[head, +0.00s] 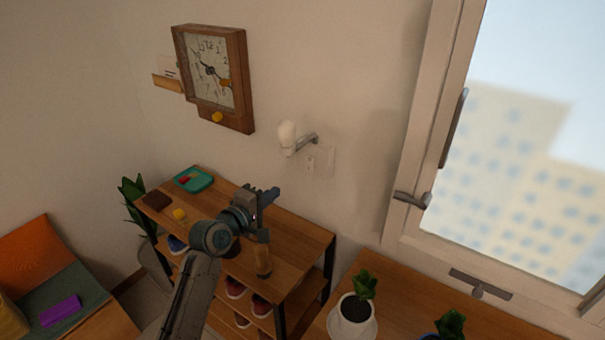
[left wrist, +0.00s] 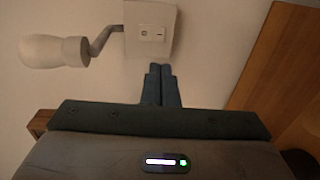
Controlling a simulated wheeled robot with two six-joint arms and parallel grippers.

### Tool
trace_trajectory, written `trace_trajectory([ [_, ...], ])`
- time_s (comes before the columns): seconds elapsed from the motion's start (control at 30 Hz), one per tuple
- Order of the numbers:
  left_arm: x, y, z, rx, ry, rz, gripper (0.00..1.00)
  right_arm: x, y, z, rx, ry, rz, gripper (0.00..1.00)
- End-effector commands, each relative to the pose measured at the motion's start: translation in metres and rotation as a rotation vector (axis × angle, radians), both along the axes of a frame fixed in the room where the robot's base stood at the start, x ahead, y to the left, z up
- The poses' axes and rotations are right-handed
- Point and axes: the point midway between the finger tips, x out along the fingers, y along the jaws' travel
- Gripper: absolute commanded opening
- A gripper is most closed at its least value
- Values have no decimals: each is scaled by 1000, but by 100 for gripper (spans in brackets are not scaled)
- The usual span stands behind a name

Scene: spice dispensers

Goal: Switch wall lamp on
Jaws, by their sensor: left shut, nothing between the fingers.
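The wall lamp (head: 288,138) is a white shade on a grey bent arm, fixed to the wall above the shelf. A pale switch plate (head: 318,162) sits beside it on the wall. In the left wrist view the lamp (left wrist: 52,52) is at upper left and the switch plate (left wrist: 150,28) at top centre, with a small socket-like mark and a rocker. My left gripper (head: 270,189) is over the shelf, below the lamp. In the left wrist view its closed fingers (left wrist: 161,72) point toward the plate's lower edge; contact cannot be told. My right gripper is not in view.
A wooden shelf (head: 300,232) with shoes, a teal tray (head: 193,179) and small items stands under the lamp. A clock (head: 213,72) hangs to the left. A window (head: 440,150) and a table with a potted plant (head: 355,308) are to the right.

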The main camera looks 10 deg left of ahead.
Motion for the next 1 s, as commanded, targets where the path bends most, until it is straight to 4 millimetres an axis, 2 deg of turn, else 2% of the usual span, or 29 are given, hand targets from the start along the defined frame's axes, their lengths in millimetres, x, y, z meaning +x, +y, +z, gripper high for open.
trace_trajectory([
  [0.17, 2, -1, 0, 1, 1, 0, 0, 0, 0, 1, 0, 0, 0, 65],
  [0.27, 10, -4, 0, 0, 1, 1, 0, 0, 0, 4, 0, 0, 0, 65],
  [0.7, 86, -36, -9, 0, 3, -1, 0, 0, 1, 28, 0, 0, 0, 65],
  [1.0, 121, -50, -15, 2, 1, 0, 0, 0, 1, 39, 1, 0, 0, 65],
])
